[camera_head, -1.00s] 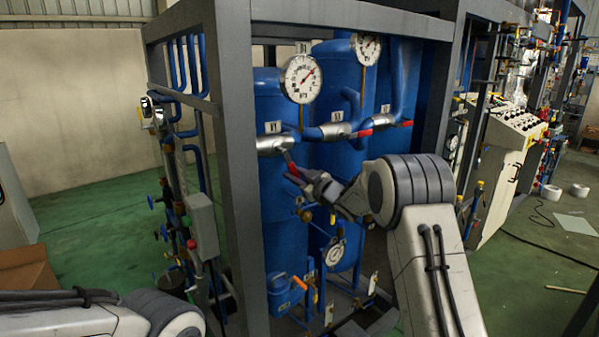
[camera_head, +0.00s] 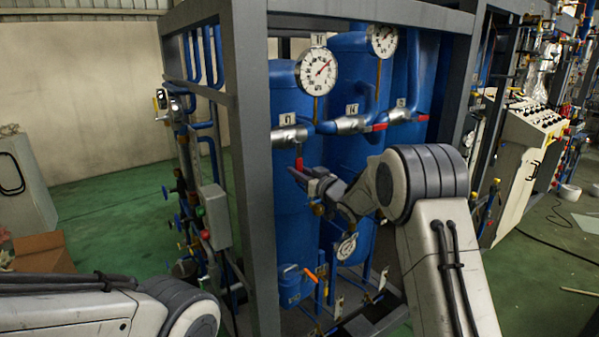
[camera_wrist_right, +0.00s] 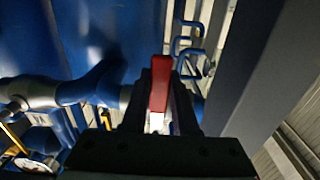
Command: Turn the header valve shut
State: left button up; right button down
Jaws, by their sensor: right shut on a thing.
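The header valve is on the silver pipe section (camera_head: 289,134) at the left of the blue header, in front of a blue tank. Its red handle (camera_head: 299,162) hangs about straight down, across the pipe. My right gripper (camera_head: 302,174) is at the handle's lower end, its fingers shut on it. In the right wrist view the red handle (camera_wrist_right: 159,92) stands between the two dark fingers (camera_wrist_right: 161,100). My left arm shows at the bottom left, but its gripper is out of view.
Two other red handles (camera_head: 379,127) (camera_head: 422,118) lie along the header to the right. Round gauges (camera_head: 317,71) (camera_head: 382,40) stand above the pipe. A grey frame post (camera_head: 256,170) rises just left of the valve.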

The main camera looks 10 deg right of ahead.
jog(key=c, duration=0.7)
grip_release()
jog(key=b+v, duration=0.4)
jog(key=v, duration=0.6)
jog(key=shift+s+d, duration=0.15)
jog(key=shift+s, duration=0.1)
